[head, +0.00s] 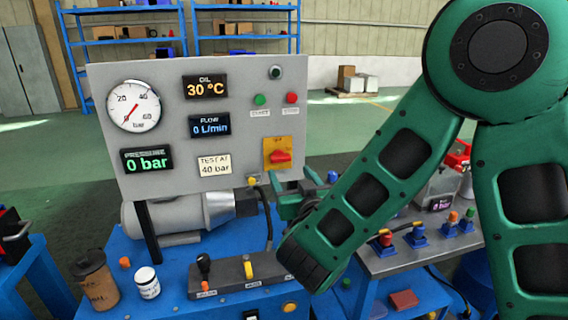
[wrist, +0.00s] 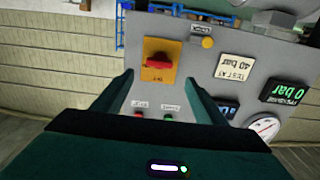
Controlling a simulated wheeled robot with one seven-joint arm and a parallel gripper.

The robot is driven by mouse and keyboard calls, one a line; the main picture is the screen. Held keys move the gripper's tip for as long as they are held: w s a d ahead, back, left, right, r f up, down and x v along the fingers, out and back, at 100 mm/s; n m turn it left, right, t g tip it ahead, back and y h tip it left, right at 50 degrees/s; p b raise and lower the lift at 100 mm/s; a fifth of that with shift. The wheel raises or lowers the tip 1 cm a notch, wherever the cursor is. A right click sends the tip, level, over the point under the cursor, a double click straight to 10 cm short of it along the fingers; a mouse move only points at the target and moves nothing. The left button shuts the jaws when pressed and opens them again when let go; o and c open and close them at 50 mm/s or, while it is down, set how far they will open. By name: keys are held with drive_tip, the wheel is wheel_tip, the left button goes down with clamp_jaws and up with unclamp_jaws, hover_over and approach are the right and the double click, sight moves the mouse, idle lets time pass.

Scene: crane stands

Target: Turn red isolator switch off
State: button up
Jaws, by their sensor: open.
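The red isolator switch (head: 280,157) sits on a yellow plate (head: 270,143) at the lower right of the grey panel (head: 105,80). Its red handle lies roughly horizontal. The wrist view, turned upside down, shows the red handle (wrist: 157,64) on its yellow plate (wrist: 160,77), beyond and roughly between my fingertips. My gripper (wrist: 157,82) is open and empty, with both fingers pointing at the panel and apart from the switch. In the head view my gripper is partly hidden behind my forearm, just below and right of the switch.
The panel also carries a gauge (head: 134,106), displays, a green button (head: 260,100) and a red button (head: 292,98). A blue bench (head: 190,270) holds a lever block (head: 235,277), a brown cup (head: 97,280) and a white jar (head: 147,283).

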sight(283, 159)
drive_tip(key=x, duration=0.9)
drive_tip(key=shift+w, duration=0.4)
drive_tip(key=shift+d, duration=0.1)
drive_tip(key=c, duration=1.1)
